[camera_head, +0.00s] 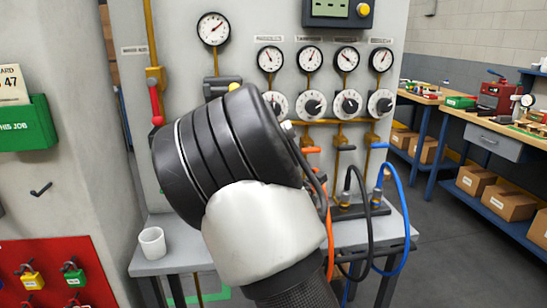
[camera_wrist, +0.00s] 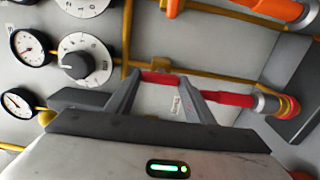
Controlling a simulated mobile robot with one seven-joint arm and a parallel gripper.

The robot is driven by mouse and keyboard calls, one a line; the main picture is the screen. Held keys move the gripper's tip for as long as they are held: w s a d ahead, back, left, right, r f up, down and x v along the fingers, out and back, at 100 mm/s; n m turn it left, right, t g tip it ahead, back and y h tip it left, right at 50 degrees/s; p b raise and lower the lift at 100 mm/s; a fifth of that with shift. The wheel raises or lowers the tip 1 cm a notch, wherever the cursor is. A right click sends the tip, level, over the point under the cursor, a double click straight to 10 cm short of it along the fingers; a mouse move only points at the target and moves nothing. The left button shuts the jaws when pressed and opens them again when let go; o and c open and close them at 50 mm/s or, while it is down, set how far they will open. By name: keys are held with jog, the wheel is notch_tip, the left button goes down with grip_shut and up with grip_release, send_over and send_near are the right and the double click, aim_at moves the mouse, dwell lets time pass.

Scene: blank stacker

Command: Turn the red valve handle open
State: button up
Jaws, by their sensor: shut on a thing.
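The red valve handle (camera_wrist: 159,78) shows in the wrist view between the tips of my two grey fingers. My gripper (camera_wrist: 159,76) is shut on it; the tips cover its ends, so how far it is turned is hard to tell. In the head view my arm hides the gripper and this handle. A separate red lever (camera_head: 156,107) hangs on the yellow pipe at the panel's left.
Dials (camera_head: 278,104) and gauges (camera_head: 213,28) line the panel. A red coupling (camera_wrist: 235,99) lies near my right finger in the wrist view. Orange, black and blue hoses (camera_head: 404,215) hang right of my arm. A white cup (camera_head: 152,243) stands on the ledge.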

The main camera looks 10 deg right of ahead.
jog(key=o, duration=1.1)
jog(key=shift+c, duration=0.2)
jog(key=s+b, duration=0.3)
jog(key=s, duration=1.4)
jog(key=shift+s, duration=0.15)
